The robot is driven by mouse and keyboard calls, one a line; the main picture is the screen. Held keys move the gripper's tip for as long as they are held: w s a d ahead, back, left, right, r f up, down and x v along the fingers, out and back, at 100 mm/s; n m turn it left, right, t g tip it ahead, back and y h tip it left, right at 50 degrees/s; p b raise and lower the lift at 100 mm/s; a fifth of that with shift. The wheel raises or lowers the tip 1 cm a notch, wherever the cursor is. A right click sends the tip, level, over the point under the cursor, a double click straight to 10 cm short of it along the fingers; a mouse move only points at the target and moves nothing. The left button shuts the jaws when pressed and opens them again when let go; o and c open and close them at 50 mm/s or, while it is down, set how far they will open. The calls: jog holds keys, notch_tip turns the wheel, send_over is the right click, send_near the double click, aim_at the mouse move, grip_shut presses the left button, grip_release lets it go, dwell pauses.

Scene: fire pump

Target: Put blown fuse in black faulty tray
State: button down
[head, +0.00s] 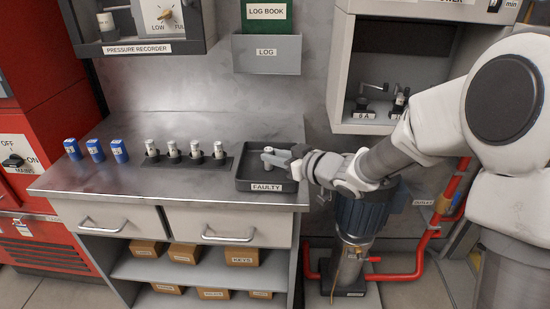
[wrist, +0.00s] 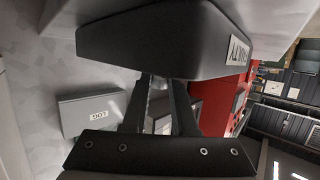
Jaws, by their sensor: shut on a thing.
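The black faulty tray (head: 243,184) sits at the right end of the metal bench, with a FAULTY label on its front wall. My gripper (head: 275,158) reaches over the tray from the right and is shut on a small pale upright cylinder, the blown fuse (head: 268,150). The fuse is over or inside the tray; I cannot tell whether it touches the floor. In the wrist view, the tray (wrist: 150,45) fills the upper middle and hides my fingertips. My two fingers (wrist: 160,100) run up to it, and the fuse is mostly hidden there.
Several pale fuses (head: 196,150) stand in black holders left of the tray. Several blue cylinders (head: 96,150) stand further left. An open grey box labelled 6 A (head: 365,128) hangs at the right. A grey LOG holder (head: 266,54) is on the wall. The bench front is clear.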

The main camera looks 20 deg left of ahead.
jog(key=shift+f, duration=0.1)
jog(key=shift+f, duration=0.15)
jog(key=c, duration=0.7)
grip_release()
jog(key=shift+d+r, duration=0.1)
jog(key=shift+r, duration=0.3)
jog(key=p+v, duration=0.3)
jog(key=v, duration=0.8)
jog(key=shift+s+d+p, duration=0.2)
jog(key=shift+d+p, duration=0.15)
